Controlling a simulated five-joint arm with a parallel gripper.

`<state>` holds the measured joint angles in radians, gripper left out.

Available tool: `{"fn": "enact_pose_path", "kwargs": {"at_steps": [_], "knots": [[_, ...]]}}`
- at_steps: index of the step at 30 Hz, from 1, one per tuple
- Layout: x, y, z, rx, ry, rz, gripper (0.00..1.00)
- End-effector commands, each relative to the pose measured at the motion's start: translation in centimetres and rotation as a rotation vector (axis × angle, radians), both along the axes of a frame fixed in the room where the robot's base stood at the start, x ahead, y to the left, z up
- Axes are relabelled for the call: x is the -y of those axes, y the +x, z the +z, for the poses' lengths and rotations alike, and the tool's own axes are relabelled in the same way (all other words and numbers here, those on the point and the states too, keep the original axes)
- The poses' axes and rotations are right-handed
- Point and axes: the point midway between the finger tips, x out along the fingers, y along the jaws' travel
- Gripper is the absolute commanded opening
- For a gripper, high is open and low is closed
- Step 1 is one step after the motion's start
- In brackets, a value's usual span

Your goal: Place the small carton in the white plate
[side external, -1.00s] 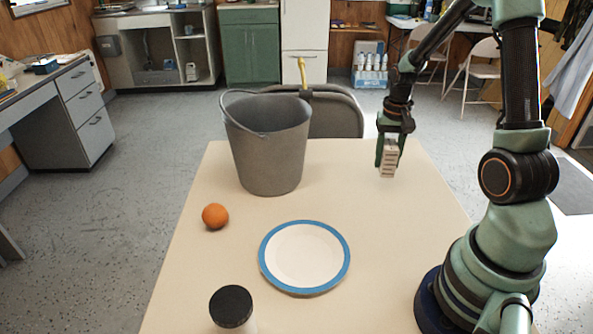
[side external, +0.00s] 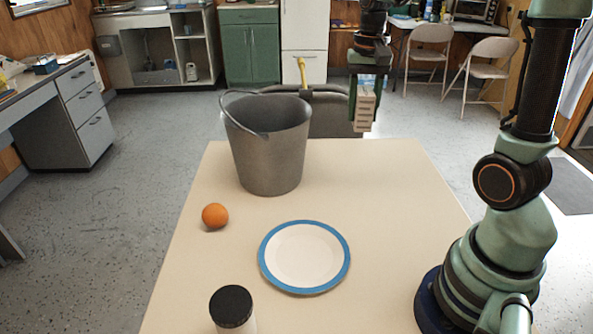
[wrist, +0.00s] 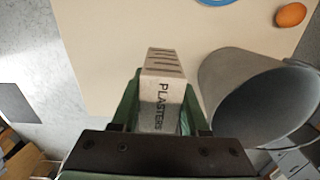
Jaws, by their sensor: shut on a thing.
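The small carton (side external: 364,110) is pale with a striped end and hangs in the air above the far edge of the table. The white plate (side external: 305,255) with a blue rim lies flat and empty near the table's middle, nearer the camera than my gripper. In the wrist view only a bit of the plate's blue rim (wrist: 216,2) shows at the top edge.
A grey bucket (side external: 268,150) stands left of my gripper at the far side of the table. An orange (side external: 215,216) lies left of the plate. A black-lidded jar (side external: 232,308) stands at the near edge. The table's (side external: 400,200) right part is clear.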

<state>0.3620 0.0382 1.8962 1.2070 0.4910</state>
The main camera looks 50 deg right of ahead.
Motion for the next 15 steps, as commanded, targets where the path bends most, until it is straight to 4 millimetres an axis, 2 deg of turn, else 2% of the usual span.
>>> {"fn": "enact_pose_path", "kwargs": {"at_steps": [1, 3, 9, 12, 15], "knots": [[-2.4, 0.6, 0.2, 0.001, 0.000, 0.021, 0.00], [-5.2, 1.0, 0.5, 0.002, -0.001, 0.031, 0.00], [-12.7, 1.0, 1.3, 0.001, 0.000, 0.056, 0.00], [-15.5, 0.6, 1.5, 0.001, 0.000, 0.063, 0.00], [-17.4, 0.1, 1.7, 0.001, 0.000, 0.068, 0.00]]}}
